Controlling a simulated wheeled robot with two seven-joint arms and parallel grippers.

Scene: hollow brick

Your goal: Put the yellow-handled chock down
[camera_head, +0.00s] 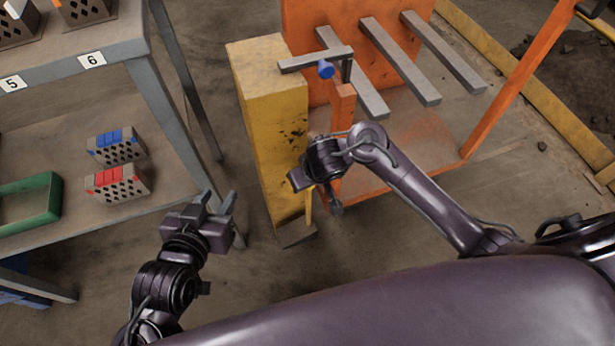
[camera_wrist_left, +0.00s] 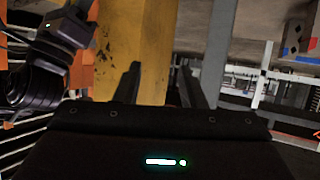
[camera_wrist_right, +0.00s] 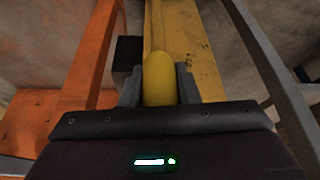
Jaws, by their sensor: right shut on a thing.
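The chock's yellow handle (camera_wrist_right: 158,78) stands between the two fingers of my right gripper (camera_wrist_right: 158,92) in the right wrist view, and the gripper is shut on it. In the head view my right gripper (camera_head: 318,190) is beside the yellow post (camera_head: 270,120). A thin yellow strip (camera_head: 309,206) shows below it, likely the handle. A dark wedge-like piece (camera_head: 297,236) lies low at the post's foot; I cannot tell whether it is the chock's body. My left gripper (camera_head: 217,203) is open and empty, left of the post; its spread fingers show in the left wrist view (camera_wrist_left: 160,85).
An orange rack (camera_head: 350,110) with grey bars (camera_head: 400,58) and a blue knob (camera_head: 326,70) stands behind the post. A grey shelf (camera_head: 165,185) at left holds blue-marked (camera_head: 118,146) and red-marked bricks (camera_head: 117,184) and a green tray (camera_head: 50,205). Floor in front is clear.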

